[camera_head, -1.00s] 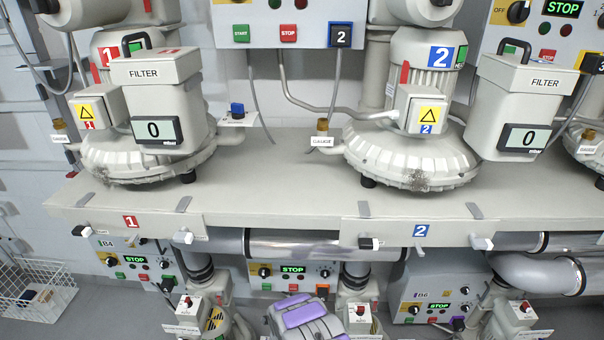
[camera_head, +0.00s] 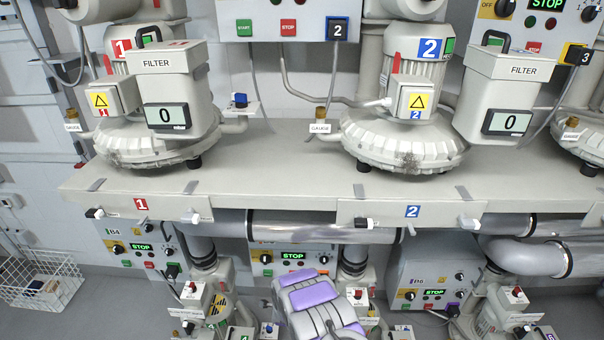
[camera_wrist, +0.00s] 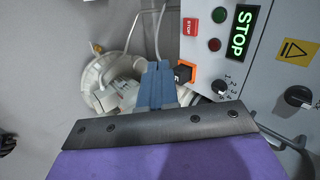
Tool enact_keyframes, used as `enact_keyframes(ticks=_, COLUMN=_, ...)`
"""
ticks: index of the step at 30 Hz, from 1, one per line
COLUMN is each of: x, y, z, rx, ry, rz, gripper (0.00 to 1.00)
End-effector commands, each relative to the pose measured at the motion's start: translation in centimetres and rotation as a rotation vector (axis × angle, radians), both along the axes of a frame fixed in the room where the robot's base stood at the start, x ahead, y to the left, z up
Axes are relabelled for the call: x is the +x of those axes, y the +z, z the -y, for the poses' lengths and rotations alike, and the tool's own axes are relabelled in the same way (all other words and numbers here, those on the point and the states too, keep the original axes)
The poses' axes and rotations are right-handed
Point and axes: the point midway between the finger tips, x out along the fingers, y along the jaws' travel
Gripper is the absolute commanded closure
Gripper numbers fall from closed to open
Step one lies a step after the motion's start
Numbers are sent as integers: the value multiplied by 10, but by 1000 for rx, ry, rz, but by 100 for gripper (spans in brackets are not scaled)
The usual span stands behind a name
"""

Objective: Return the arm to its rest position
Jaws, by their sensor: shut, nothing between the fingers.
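My arm, grey with purple panels, shows at the bottom centre of the head view (camera_head: 308,292), below the front edge of the bench. My gripper's fingertips cannot be made out there. In the wrist view my gripper (camera_wrist: 157,82) shows as two blue fingers pressed together beyond a dark plate and a purple cover. It is shut and empty. Behind the fingers are a pale round blower (camera_wrist: 112,85) and, just to the right, an orange-framed dark connector on a grey control box (camera_wrist: 222,60) with a lit STOP display. I cannot tell whether the fingers touch anything.
A bench (camera_head: 290,195) carries blower 1 (camera_head: 150,145) and blower 2 (camera_head: 400,140) with filter boxes. Below it are control boxes, including B6 (camera_head: 425,275), and pipes (camera_head: 320,228) close around my arm. A white wire basket (camera_head: 40,280) stands on the floor at left.

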Motion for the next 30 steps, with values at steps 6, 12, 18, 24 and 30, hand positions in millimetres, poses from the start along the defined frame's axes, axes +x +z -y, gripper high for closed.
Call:
enact_keyframes(ticks=6, x=4, y=61, z=0, rx=-40, ry=108, rz=-61, gripper=100)
enact_keyframes(ticks=12, x=-6, y=127, z=7, rx=-91, ry=243, rz=-131, gripper=100)
enact_keyframes(ticks=18, x=-29, y=191, z=20, rx=-145, ry=382, rz=-195, gripper=100)
enact_keyframes(ticks=24, x=-65, y=251, z=37, rx=-199, ry=524, rz=-261, gripper=100)
enact_keyframes(ticks=30, x=-112, y=306, z=58, rx=-252, ry=667, rz=-324, gripper=100)
